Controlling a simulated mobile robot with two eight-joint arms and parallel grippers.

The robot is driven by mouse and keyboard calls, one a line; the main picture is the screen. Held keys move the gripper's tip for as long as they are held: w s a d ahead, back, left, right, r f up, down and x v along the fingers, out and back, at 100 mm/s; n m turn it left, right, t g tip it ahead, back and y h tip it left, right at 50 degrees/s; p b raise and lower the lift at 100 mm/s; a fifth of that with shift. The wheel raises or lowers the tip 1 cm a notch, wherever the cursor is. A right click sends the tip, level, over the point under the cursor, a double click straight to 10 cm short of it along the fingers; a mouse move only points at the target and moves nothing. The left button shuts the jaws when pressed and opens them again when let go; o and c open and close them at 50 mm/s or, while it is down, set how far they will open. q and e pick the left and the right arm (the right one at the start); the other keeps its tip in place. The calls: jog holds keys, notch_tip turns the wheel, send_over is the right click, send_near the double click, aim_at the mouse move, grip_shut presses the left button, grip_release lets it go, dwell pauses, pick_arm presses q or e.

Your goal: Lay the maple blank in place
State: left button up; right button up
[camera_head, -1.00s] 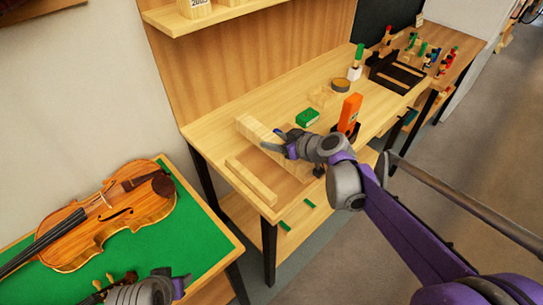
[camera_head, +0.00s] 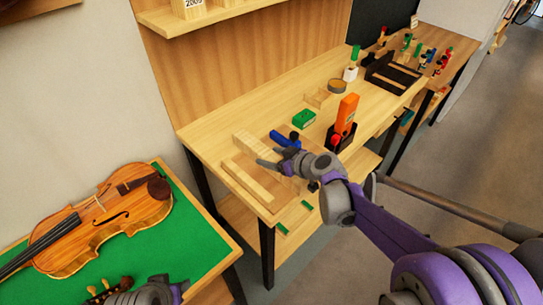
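Two long pale wood pieces lie at the near left end of the bench: a thicker, striped block (camera_head: 246,143) and a thinner strip (camera_head: 240,177) along the front. I cannot tell for sure which is the maple blank. My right gripper (camera_head: 267,157) is over the thicker block, its fingers spread and nothing visible between them. It hides part of that block, and I cannot tell whether it touches the wood. My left gripper (camera_head: 155,291) shows only in part at the bottom edge, near the green-topped table; its fingers are not clear.
A blue tool (camera_head: 285,139) lies just behind my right gripper. A green box (camera_head: 304,118), an orange tool in a dark holder (camera_head: 345,117) and a round tin (camera_head: 337,86) stand further along the bench. A violin (camera_head: 100,219) lies on the green-topped table (camera_head: 190,250).

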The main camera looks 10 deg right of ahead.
jog(key=shift+o, duration=0.6)
pick_arm(q)
jog(key=shift+r, duration=0.15)
pick_arm(e)
jog(key=shift+s+d+r, duration=0.1)
jog(key=shift+r, duration=0.15)
pick_arm(q)
jog(key=shift+w+r+p, duration=0.15)
jog(key=shift+r+p, duration=0.35)
jog(key=shift+p, duration=0.05)
pick_arm(e)
jog(key=v, duration=1.1)
jog(key=shift+s+d+r, duration=0.1)
jog(key=shift+s+d, duration=0.15)
